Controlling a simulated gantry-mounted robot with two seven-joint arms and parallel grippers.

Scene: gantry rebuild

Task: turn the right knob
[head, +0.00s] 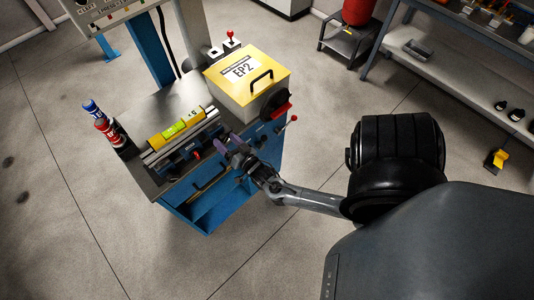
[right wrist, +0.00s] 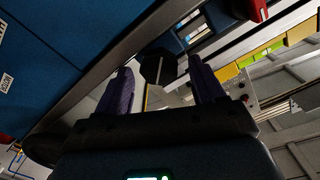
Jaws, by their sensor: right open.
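A black, many-sided knob (right wrist: 158,66) shows in the right wrist view, on the blue front under the metal bench edge. It appears between the two purple fingers of my right gripper (right wrist: 161,72), which are spread apart. I cannot tell whether either finger touches it. In the head view my right gripper (head: 236,148) is at the bench's front edge, right of the yellow level. It hides that part of the front, so the knob is not clear there. My left gripper is in neither view.
A red-tipped lever (head: 293,118) sticks out right of my gripper. Open floor lies in front.

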